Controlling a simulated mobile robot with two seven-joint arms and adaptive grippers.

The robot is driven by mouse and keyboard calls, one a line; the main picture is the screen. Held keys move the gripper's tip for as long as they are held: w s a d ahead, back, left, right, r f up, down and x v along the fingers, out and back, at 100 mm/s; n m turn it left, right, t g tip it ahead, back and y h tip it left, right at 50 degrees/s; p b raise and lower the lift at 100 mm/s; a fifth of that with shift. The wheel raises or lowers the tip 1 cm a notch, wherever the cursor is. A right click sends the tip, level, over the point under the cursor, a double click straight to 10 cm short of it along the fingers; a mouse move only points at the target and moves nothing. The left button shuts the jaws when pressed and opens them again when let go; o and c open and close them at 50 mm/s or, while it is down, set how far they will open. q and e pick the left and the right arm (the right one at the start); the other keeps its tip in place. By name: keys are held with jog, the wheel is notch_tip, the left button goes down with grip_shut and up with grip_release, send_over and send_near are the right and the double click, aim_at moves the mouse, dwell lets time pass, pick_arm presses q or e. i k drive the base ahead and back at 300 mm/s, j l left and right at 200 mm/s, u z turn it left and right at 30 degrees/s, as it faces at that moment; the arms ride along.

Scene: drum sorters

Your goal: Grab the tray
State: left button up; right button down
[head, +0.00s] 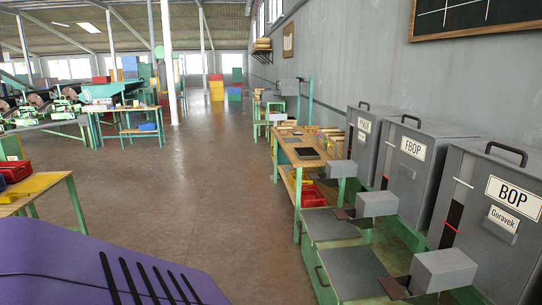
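No single thing is plainly the tray, and I cannot tell which one is meant. A dark flat panel or tray (307,153) lies on the wooden workbench (289,151) at centre right. A red bin (14,170) stands at the back of that table. Neither of my grippers shows in the head view.
Grey sorter machines, one labelled BOP (513,194) and one labelled FBOP (413,147), line the right wall. Green-framed stands (355,268) with grey tops stand before them. Open concrete floor (215,185) runs down the middle. Green machinery (65,107) stands far left.

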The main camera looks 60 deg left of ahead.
aim_at(303, 152)
jog(key=u, duration=1.65)
jog(key=i+j+u, duration=0.15)
jog(key=i+u, duration=0.2)
jog(key=i, duration=0.45)
jog(key=i+u, duration=0.2)
jog(key=i, duration=3.1)
jog(key=i+z, duration=0.3)
jog(key=i, duration=0.15)
jog(key=i+j+z, duration=0.25)
jog(key=i, duration=0.2)
jog(key=i+j+z, duration=0.1)
jog(key=i+z, duration=0.2)
jog(key=i, duration=0.15)
